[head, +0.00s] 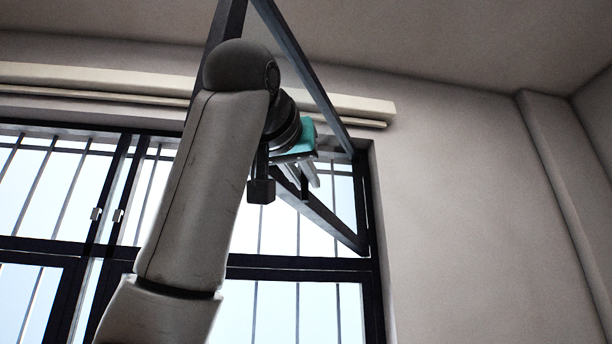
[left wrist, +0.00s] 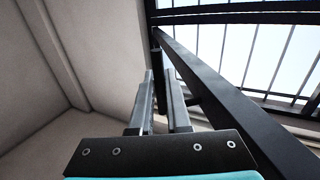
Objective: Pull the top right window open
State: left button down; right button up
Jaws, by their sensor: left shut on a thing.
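The top right window (head: 325,222) is a dark-framed sash standing swung out from its opening into the room. Its bars slant up and toward me, and my arm hides part of it. In the left wrist view a long dark bar of it (left wrist: 225,98) runs beside the fingers. My left gripper (head: 308,178) is at the sash, with its fingers pointing toward the wall. It is shut on a dark narrow part between its fingertips (left wrist: 158,85), seemingly the window's handle or frame; the exact grip is hard to see. My right gripper is not in view.
Barred panes (head: 300,310) lie below and to the left, with two small latches (head: 107,215) on the left frames. A pale rail (head: 90,80) runs above the windows. Bare wall (head: 450,200) is to the right.

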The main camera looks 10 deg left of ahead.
pick_arm(q)
jog(key=shift+a+r, duration=0.1)
jog(key=shift+r, duration=0.05)
jog(key=c, duration=0.9)
grip_release()
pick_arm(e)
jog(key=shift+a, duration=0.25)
pick_arm(q)
jog(key=shift+s, duration=0.1)
jog(key=shift+s+b, duration=0.3)
jog(key=shift+s, duration=0.05)
jog(key=s+b, duration=0.6)
jog(key=s, duration=0.8)
jog(key=shift+a, duration=0.4)
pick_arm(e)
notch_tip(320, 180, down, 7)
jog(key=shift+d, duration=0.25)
pick_arm(q)
jog(key=shift+s, duration=0.15)
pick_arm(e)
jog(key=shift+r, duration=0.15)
